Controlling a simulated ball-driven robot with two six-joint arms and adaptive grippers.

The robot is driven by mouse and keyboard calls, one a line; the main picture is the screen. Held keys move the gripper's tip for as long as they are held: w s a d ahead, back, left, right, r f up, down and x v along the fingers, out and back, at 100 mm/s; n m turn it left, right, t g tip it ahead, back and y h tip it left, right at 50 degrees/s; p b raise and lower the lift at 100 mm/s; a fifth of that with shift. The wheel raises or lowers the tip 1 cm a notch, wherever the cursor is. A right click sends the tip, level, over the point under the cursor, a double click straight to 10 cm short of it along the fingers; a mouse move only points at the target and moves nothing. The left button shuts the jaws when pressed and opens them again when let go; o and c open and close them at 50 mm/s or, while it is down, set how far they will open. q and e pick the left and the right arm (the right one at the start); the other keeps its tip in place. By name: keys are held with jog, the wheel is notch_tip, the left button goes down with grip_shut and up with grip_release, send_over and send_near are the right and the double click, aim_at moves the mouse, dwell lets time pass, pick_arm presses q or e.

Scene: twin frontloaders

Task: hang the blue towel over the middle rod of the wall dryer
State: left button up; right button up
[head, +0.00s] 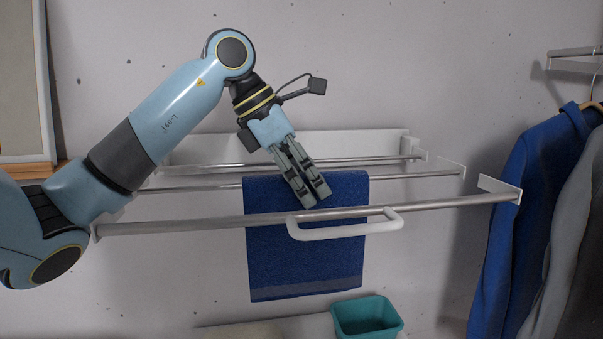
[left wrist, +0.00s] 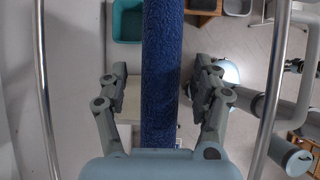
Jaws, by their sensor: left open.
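The blue towel (head: 300,255) hangs over the middle rod (head: 415,177) of the wall dryer, its front side falling behind the front rod. In the left wrist view the towel (left wrist: 161,45) is a narrow blue strip seen from above. My left gripper (head: 310,195) is just above the towel's top fold, pointing down. In the left wrist view its open fingers (left wrist: 160,85) stand on either side of the towel, with gaps visible. The towel's back side is hidden in the head view. My right gripper is not in view.
The front rod (head: 450,205) carries a white handle (head: 345,231); the back rod (head: 385,159) lies near the wall. A teal bin (head: 367,315) stands below. Clothes (head: 530,200) hang at the right, and a framed panel (head: 22,80) stands at the left.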

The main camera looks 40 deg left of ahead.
pick_arm(q)
jog(key=v, duration=1.2)
